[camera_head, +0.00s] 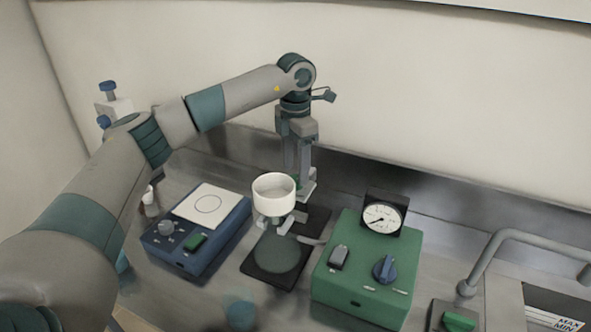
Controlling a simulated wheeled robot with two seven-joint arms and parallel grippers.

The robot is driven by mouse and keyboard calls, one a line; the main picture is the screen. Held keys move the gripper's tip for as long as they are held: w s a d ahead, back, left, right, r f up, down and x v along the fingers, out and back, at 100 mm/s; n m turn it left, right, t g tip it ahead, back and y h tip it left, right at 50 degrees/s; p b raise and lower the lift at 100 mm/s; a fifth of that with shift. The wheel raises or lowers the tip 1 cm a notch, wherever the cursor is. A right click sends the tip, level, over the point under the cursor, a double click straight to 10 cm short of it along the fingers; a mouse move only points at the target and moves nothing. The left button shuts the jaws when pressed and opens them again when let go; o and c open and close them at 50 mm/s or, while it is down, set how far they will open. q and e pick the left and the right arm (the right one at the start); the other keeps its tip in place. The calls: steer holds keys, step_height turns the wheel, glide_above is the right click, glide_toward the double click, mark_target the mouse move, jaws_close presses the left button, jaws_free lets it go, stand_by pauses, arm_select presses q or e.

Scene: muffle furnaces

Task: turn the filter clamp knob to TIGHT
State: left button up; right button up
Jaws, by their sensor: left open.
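My left gripper (299,188) points down just behind and to the right of a white filter funnel (274,191). Its jaws are open, and the funnel hides part of the tips. The funnel stands upright over a dark base plate (257,265). Small grey clamp parts (286,226) show below its rim. A green box (335,283) to the right carries a round dial gauge (383,217), a grey switch (339,257) and a blue knob (384,269) between two small white labels. I cannot read those labels or tell whether this is the clamp knob. My right gripper is out of view.
A blue stirrer (209,255) with a white top plate stands left of the funnel. A bent grey pipe (480,264) rises at the right, near a small green switch (458,320). The back wall is close behind my left gripper.

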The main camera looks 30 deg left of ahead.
mark_target(295, 178)
arm_select(q)
steer(key=shift+f+p, duration=0.3)
steer(key=shift+f, duration=1.1)
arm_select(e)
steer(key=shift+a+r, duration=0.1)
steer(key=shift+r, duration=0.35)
arm_select(q)
steer(key=c, duration=1.1)
steer(key=shift+f+m+b, duration=0.15)
steer(key=shift+m+b, duration=0.85)
steer(key=shift+b, duration=0.1)
steer(key=shift+m, duration=0.5)
steer(key=shift+r, duration=0.2)
steer(key=o, duration=1.1)
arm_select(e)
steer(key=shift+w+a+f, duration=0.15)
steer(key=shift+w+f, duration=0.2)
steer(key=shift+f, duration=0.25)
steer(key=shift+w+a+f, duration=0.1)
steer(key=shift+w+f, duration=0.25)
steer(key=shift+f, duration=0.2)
